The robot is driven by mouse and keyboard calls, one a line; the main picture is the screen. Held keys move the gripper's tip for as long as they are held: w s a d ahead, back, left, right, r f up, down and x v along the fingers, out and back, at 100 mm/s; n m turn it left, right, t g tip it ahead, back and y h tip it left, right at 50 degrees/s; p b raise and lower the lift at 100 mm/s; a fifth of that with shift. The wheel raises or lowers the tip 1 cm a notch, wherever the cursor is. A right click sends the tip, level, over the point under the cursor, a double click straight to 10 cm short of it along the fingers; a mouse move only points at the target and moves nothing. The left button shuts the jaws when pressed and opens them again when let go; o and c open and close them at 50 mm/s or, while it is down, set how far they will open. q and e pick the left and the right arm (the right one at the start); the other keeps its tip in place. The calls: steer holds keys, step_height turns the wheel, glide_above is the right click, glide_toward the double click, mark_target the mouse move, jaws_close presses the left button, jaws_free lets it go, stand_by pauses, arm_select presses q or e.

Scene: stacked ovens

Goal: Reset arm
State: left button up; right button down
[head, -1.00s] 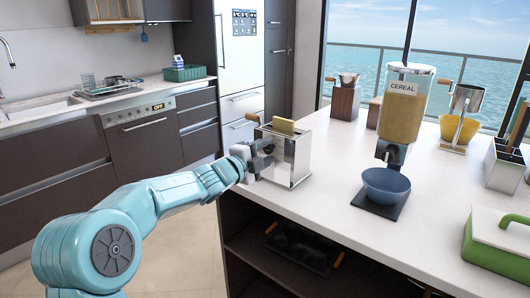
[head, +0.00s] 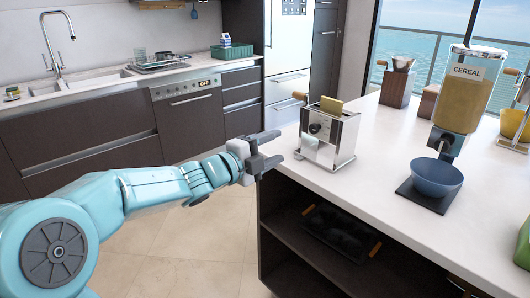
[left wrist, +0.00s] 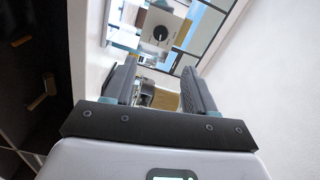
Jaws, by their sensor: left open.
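My left gripper (head: 268,150) is open and empty in the head view, beside the island counter's left edge and apart from the toaster. It also shows in the left wrist view (left wrist: 160,85), with its two dark fingers spread. My right gripper is not in view.
A cereal dispenser (head: 465,92) and a blue bowl (head: 437,177) stand on the white island counter (head: 385,150). Open shelves below hold a black tray (head: 342,232). A sink counter (head: 100,85) with a dishwasher runs along the back. The floor (head: 190,245) between is clear.

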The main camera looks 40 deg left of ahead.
arm_select(q)
steer(key=shift+s+a, duration=0.1)
steer(key=shift+s, duration=1)
